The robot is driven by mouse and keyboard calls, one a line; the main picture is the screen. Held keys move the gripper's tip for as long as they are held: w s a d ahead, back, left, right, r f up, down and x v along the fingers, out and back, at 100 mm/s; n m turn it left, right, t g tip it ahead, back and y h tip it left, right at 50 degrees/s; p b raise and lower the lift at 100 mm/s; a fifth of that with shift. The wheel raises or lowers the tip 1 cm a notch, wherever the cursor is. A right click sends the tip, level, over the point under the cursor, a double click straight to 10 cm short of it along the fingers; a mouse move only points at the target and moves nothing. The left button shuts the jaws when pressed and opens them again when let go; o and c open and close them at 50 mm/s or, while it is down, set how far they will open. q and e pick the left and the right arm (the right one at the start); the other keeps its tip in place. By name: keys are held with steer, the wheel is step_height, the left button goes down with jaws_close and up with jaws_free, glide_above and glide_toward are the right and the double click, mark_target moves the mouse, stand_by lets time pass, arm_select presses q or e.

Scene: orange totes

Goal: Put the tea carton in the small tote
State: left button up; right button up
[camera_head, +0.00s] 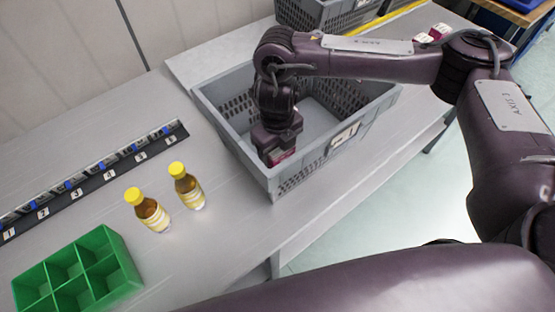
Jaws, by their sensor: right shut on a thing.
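My right gripper (279,148) points down inside the grey tote (228,132), by its near-left corner. It is shut on the tea carton (283,157), a small magenta and white box mostly hidden by the gripper and the near wall. I cannot tell whether the carton touches the tote floor. The tote has perforated sides and a white label on its near right wall. My left gripper is not in view.
Two similar magenta and white cartons (430,35) stand at the back right. Another grey crate (322,14) is at the back. Two yellow-capped bottles (188,188) and a green divided box (128,275) stand to the left, with a numbered strip (100,180) behind.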

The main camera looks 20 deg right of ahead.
step_height(320, 180, down, 4)
steer(key=shift+s+r, duration=0.1)
steer(key=shift+r, duration=0.05)
steer(key=shift+f, duration=0.35)
steer(key=shift+f+b, duration=0.1)
steer(key=shift+b, duration=0.3)
steer(key=o, duration=1.1)
steer(key=shift+r, duration=0.45)
step_height(320, 180, up, 11)
steer(key=shift+r+p, duration=0.2)
steer(key=shift+p, duration=0.1)
